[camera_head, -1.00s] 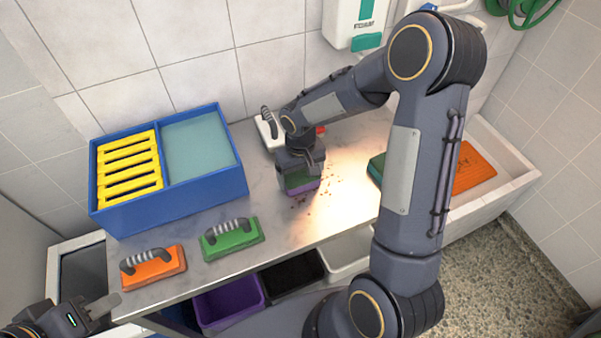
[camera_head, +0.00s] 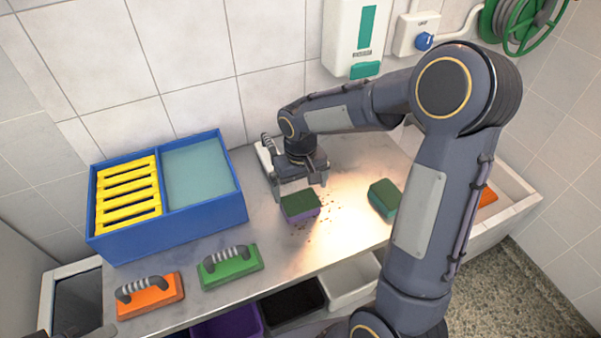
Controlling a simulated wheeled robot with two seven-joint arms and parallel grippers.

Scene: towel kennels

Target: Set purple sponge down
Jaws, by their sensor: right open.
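The purple sponge (camera_head: 301,207) has a dark green top and a purple lower part. It lies flat on the metal table (camera_head: 262,287), beside some brown crumbs. My right gripper (camera_head: 299,191) is open and empty, just above and behind the sponge, with its fingers apart from each other. Its arm comes in from the right and hides part of the table and the basin. My left gripper is not clearly in view; only a bit of my left arm shows at the bottom left corner.
A blue two-part box (camera_head: 180,222) with a yellow rack stands at the left. Orange (camera_head: 150,297) and green (camera_head: 230,267) handled brushes lie in front. A white handled brush (camera_head: 264,156) stands behind my right gripper. A green-teal sponge (camera_head: 384,197) lies right. Bins sit below the front edge.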

